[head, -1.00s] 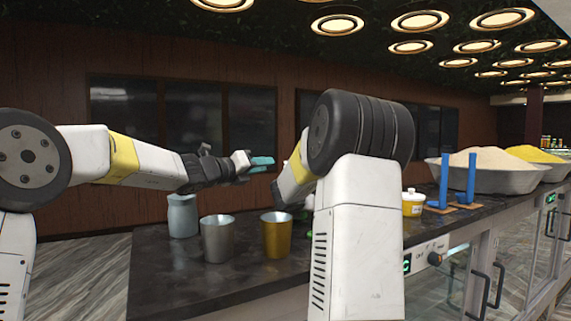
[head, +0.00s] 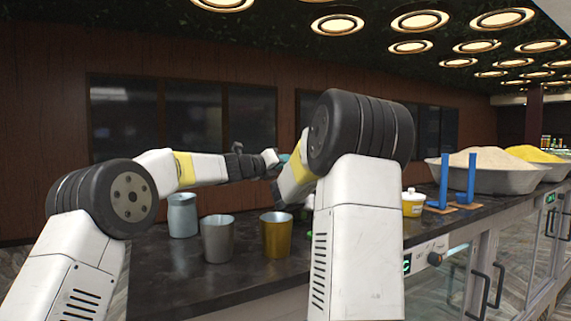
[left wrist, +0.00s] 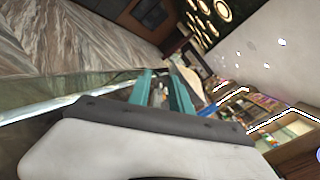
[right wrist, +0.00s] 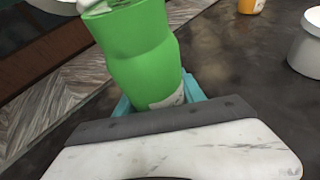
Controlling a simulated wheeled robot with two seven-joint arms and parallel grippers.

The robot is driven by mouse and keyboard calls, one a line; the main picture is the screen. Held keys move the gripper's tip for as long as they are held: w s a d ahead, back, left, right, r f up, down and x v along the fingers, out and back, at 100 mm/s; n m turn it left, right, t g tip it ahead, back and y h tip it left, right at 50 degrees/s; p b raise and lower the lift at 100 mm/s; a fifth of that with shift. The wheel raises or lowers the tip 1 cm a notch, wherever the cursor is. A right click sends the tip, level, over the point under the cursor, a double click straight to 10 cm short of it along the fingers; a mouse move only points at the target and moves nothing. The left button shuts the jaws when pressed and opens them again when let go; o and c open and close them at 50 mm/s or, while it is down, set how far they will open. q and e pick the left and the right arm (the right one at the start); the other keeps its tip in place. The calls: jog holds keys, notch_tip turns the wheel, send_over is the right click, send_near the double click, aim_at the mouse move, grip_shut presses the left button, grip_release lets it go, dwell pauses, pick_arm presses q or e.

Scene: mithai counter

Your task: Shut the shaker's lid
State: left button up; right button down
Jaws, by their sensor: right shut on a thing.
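The green shaker (right wrist: 140,50) fills the upper middle of the right wrist view, tilted in the picture. My right gripper (right wrist: 158,97) is shut around its lower body. A whitish part shows at its top edge, and a pale rounded piece (right wrist: 55,4), perhaps the lid, is cut off at the upper left. I cannot tell how far the lid stands open. My left gripper (left wrist: 163,88) has its teal fingers apart with nothing between them. In the head view my left gripper (head: 283,158) reaches right, partly behind my right arm, which hides most of the shaker.
On the dark counter stand a pale blue jug (head: 182,216), a steel cup (head: 217,240) and a golden cup (head: 276,237). A yellow lidded pot (head: 412,206), blue upright stands (head: 471,180) and large heaped bowls (head: 480,180) are to the right. The counter's front left is clear.

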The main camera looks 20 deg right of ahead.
pick_arm(q)
grip_shut()
jog(key=m, duration=0.1)
jog(key=s+m, duration=0.1)
jog(key=m, duration=0.1)
jog(key=d+r+m, duration=0.1)
jog(key=m, duration=0.1)
jog(key=shift+s, duration=0.4)
jog(key=shift+s+d+m, duration=0.2)
jog(key=shift+s+m, duration=0.25)
jog(key=shift+m, duration=0.65)
jog(key=shift+s+d+m, duration=0.2)
jog(key=shift+s+m, duration=0.2)
jog(key=shift+m, duration=0.7)
grip_release()
